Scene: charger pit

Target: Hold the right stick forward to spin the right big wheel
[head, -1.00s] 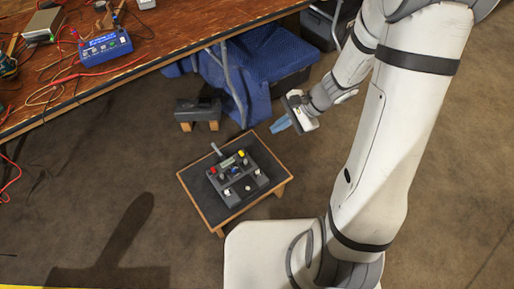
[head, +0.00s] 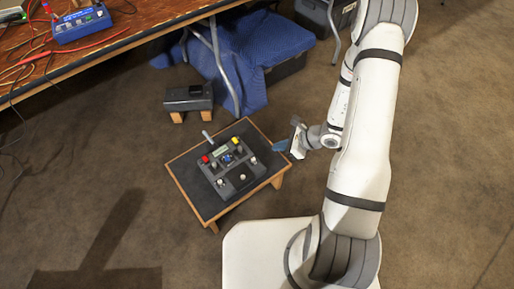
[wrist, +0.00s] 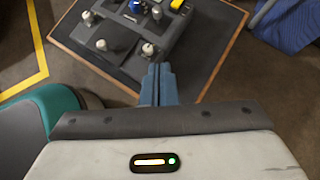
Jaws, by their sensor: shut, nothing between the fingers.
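The grey control box (head: 232,163) lies on a small dark-topped stand with a wooden rim (head: 178,184). It carries red and yellow buttons, a blue part and several pale-topped controls. The pale-topped control at its right side (head: 253,160) seems to be the right stick; I cannot be sure. The box also shows at the top of the wrist view (wrist: 128,30), partly cut off. My gripper (head: 279,146) is just right of the stand. Its blue fingers (wrist: 158,78) are shut and empty, pointing toward the box and apart from the sticks. The big wheel is not in view.
A wooden bench (head: 120,38) with cables and a blue device (head: 82,22) is at the upper left. A grey case on wooden blocks (head: 189,97) stands behind the stand. A blue cloth (head: 275,45) drapes beyond it. The floor on the right is open.

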